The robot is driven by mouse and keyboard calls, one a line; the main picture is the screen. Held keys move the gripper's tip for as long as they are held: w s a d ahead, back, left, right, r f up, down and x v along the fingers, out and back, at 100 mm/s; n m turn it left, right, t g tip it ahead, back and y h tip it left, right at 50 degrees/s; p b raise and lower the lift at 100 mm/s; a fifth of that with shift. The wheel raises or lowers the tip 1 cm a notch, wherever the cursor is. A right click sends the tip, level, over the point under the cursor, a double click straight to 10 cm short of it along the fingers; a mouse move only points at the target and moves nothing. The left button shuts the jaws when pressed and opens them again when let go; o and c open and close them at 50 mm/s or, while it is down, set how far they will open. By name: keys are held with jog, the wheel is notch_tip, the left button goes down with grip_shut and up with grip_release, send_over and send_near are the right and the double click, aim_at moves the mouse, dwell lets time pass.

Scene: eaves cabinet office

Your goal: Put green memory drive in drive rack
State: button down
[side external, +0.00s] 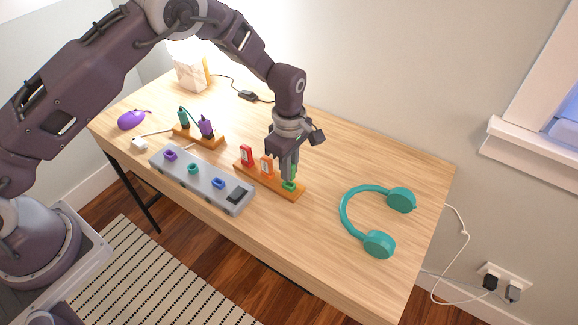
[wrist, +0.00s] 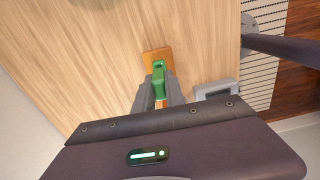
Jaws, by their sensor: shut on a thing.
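The green memory drive (side external: 289,184) is at the right end of the wooden drive rack (side external: 298,193), under my gripper (side external: 288,177). In the wrist view the green drive (wrist: 158,78) is between the two fingers of my gripper (wrist: 158,92), with the end of the rack (wrist: 150,57) just beyond it. My gripper is shut on the green drive. The fingers partly hide the drive, so I cannot tell how deep it sits in its slot.
A grey power strip (side external: 204,179) with coloured sockets lies in front of the rack. Teal headphones (side external: 379,243) lie at right. A purple mouse (side external: 131,120) and a lamp (side external: 190,72) are at the far left.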

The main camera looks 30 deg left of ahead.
jog(key=shift+f, duration=1.15)
jog(key=c, duration=1.3)
grip_release()
notch_tip(320, 180, up, 7)
jog(key=shift+r, duration=0.1)
